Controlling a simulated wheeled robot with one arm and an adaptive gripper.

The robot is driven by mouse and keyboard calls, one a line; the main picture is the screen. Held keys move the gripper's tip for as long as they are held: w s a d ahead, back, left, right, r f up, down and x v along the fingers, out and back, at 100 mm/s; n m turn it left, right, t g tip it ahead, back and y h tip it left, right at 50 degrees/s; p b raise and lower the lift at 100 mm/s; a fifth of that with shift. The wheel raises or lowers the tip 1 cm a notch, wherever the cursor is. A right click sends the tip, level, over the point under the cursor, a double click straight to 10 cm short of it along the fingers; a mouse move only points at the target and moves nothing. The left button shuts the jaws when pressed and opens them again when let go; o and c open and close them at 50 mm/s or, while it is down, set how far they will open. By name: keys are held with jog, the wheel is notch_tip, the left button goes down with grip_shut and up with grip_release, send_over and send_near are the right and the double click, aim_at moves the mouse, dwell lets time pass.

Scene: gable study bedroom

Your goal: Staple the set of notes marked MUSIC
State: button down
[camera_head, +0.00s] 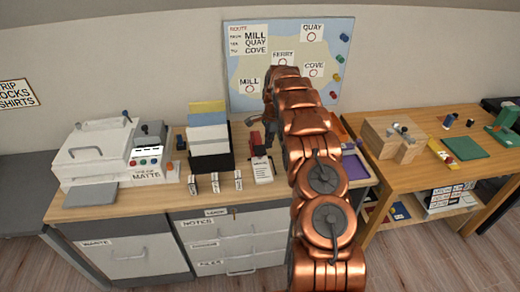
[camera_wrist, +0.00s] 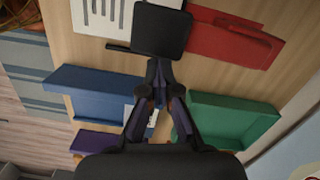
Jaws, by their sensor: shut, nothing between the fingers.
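A red stapler (camera_head: 255,142) stands on the desk, and a white set of notes (camera_head: 263,170) lies at its front end; the word on the set is too small to read. In the wrist view the stapler's red body (camera_wrist: 225,38) is at the upper right. Its dark pad (camera_wrist: 162,28) lies just beyond my fingertips, and the notes (camera_wrist: 98,14) reach in from the left with dark lines on them. My gripper (camera_wrist: 157,66) is shut and empty, close to the pad; I cannot tell whether it touches. In the head view my gripper (camera_head: 271,130) is partly hidden by my arm.
Three small labelled white stands (camera_head: 215,183) are at the desk's front edge. A black paper holder (camera_head: 210,160) and a white machine (camera_head: 95,155) stand left. Blue (camera_wrist: 95,92) and green (camera_wrist: 235,118) trays lie near my gripper. A second desk (camera_head: 440,125) is right.

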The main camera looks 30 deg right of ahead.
jog(key=shift+r, duration=0.1)
notch_tip(320, 180, up, 12)
jog(key=d, duration=0.1)
jog(key=shift+s+d, duration=0.15)
dwell(0.5)
dwell(0.7)
